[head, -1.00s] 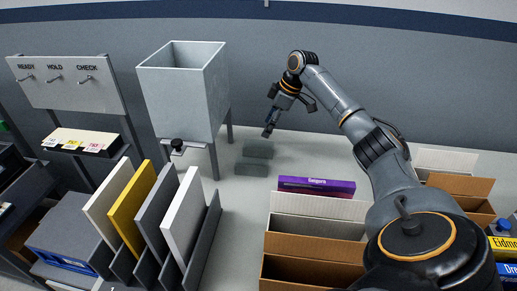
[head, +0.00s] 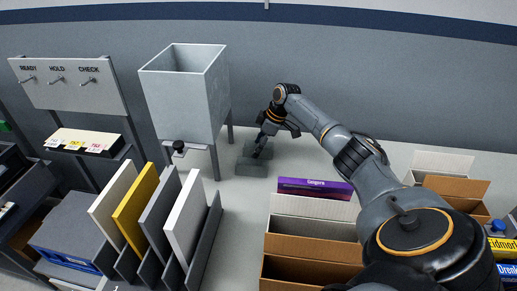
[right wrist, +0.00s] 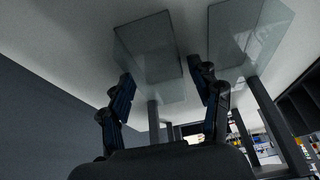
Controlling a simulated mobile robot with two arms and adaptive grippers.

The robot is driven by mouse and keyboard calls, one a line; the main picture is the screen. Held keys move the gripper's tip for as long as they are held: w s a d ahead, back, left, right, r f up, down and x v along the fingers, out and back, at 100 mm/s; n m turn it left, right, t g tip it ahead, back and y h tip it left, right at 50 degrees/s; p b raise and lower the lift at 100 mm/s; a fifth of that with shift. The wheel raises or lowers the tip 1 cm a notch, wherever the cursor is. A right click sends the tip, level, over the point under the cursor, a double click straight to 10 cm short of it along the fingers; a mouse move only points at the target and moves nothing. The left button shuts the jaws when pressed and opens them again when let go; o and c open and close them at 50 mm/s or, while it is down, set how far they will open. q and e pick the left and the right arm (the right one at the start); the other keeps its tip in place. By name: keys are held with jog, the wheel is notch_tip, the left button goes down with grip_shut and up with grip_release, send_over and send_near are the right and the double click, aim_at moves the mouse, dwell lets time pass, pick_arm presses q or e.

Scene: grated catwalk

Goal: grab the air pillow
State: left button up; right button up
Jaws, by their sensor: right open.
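Two translucent grey air pillows lie on the pale table beside the hopper. The far air pillow (head: 247,149) is partly hidden behind my right gripper (head: 257,155); the near air pillow (head: 252,170) lies just in front of it. In the right wrist view, one clear pillow (right wrist: 148,45) shows beyond and between the fingers, and another (right wrist: 252,30) is off to the right. My right gripper (right wrist: 168,88) is open and points down at the far pillow, with nothing held. I cannot tell whether the fingertips touch it. My left gripper is out of view.
A grey hopper (head: 185,95) on legs stands left of the pillows. A rack of upright panels (head: 150,225) is at front left. A purple box (head: 315,188) and open cartons (head: 310,245) are at right. The wall is close behind.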

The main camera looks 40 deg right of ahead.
jog(key=shift+f, duration=0.25)
dwell(0.5)
jog(key=c, duration=0.5)
